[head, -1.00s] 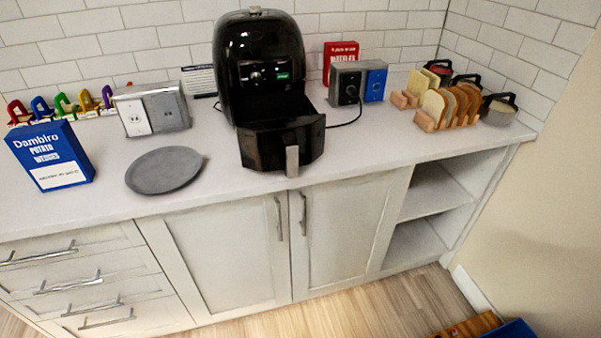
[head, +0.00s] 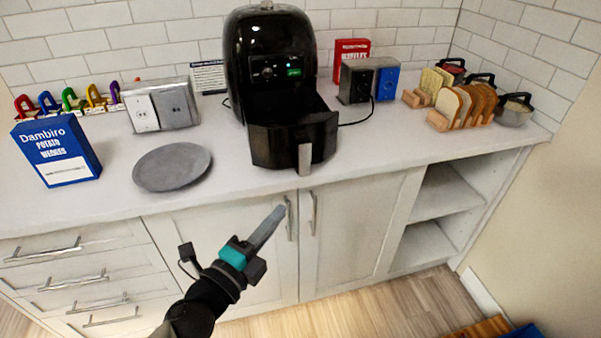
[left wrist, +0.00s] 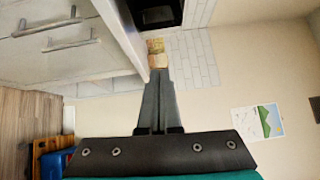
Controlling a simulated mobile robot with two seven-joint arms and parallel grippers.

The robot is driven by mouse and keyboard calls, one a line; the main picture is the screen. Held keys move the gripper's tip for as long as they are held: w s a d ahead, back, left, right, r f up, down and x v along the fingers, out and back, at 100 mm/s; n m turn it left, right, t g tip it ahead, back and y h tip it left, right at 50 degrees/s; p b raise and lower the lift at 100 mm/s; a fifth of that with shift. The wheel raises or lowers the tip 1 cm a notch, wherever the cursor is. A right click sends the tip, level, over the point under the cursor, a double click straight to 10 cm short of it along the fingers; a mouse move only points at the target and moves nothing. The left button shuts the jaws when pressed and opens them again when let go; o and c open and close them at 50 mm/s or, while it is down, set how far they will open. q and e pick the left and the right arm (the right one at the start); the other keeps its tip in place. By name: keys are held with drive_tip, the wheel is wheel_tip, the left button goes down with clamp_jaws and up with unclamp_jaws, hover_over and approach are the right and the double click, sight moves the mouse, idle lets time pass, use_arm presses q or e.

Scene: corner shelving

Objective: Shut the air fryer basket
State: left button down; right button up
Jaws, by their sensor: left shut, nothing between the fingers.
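The black air fryer (head: 270,60) stands on the counter against the tiled wall. Its basket (head: 290,140) is pulled out towards the counter's front edge, with a grey handle (head: 305,159) on its front. My left gripper (head: 278,212) is in front of the cabinet doors, below and a little left of the handle, apart from it. Its fingers are shut and empty, and in the left wrist view (left wrist: 158,80) they lie together. Part of a black shape, probably the air fryer (left wrist: 155,14), shows at the top of that view. My right gripper is not in view.
Small black and blue boxes (head: 370,80) and a bread rack (head: 462,105) stand to the right. The counter right of the basket is clear at the front.

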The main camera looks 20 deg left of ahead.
use_arm(q)
drive_tip(key=p, duration=0.1)
approach(306, 162)
drive_tip(key=w+d, duration=0.2)
drive_tip(key=d, duration=0.1)
drive_tip(key=shift+w+a, duration=0.5)
drive_tip(key=shift+w, duration=0.4)
drive_tip(key=shift+w+a, duration=0.45)
drive_tip(key=shift+w, duration=0.45)
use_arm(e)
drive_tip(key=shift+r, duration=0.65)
